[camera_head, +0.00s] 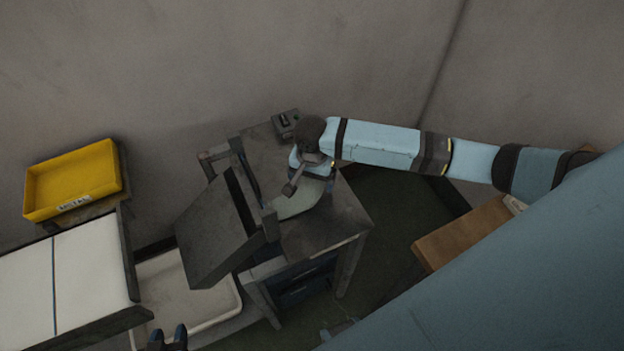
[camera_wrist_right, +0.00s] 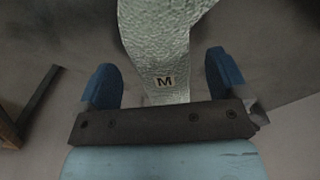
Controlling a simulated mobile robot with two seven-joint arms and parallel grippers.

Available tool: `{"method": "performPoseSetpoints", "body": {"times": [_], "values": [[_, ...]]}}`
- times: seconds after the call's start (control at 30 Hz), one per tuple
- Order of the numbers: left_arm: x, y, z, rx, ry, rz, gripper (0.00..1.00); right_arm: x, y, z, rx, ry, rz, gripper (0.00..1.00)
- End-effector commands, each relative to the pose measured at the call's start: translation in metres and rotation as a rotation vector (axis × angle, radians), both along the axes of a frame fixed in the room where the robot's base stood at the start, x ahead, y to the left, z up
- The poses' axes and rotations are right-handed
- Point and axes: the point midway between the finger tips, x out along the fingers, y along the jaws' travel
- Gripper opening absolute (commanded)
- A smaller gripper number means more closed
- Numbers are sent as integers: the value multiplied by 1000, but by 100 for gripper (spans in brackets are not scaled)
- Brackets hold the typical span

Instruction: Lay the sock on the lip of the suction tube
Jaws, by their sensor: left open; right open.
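No loose sock and no suction tube can be picked out for certain. A pale, curved, flat piece (camera_head: 300,201) lies on the small table under my right gripper (camera_head: 308,178). In the right wrist view a pale piece with a bumpy surface (camera_wrist_right: 163,45) and an "M" label rises between the two blue fingers. I cannot tell if it is a boarding form or a sock. My right gripper (camera_wrist_right: 165,85) is open around it, with gaps on both sides. My left gripper (camera_head: 167,337) is open and empty at the bottom edge of the head view, apart from the table.
A dark tilted box-like panel (camera_head: 218,232) stands at the left of the dark table (camera_head: 345,218). A control box (camera_head: 285,122) sits at its back. A cream bin (camera_head: 185,318), a white-topped bench (camera_head: 92,262) and a yellow tray (camera_head: 72,178) are further left. A wooden surface (camera_head: 458,236) is right.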

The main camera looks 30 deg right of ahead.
Motion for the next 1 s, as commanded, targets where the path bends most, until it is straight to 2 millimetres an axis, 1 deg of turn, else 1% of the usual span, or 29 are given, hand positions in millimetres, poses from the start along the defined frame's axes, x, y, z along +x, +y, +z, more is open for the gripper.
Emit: {"method": "performPoseSetpoints", "body": {"times": [0.03,0.3,0.4,0.5,0.67,1.0], "values": [[0,0,1,0,0,0,43,0,0,11,1,-2,0,92],[0,0,5,1,-2,-1,43,1,0,70,1,-3,0,92],[0,0,7,1,-3,-1,43,1,0,87,1,-2,-1,92],[1,0,8,0,-5,-1,43,1,0,99,0,-1,-1,92],[1,0,10,0,-7,-1,43,1,0,108,0,0,-2,92],[1,0,10,0,-7,-1,43,1,0,108,0,0,-1,92]]}}
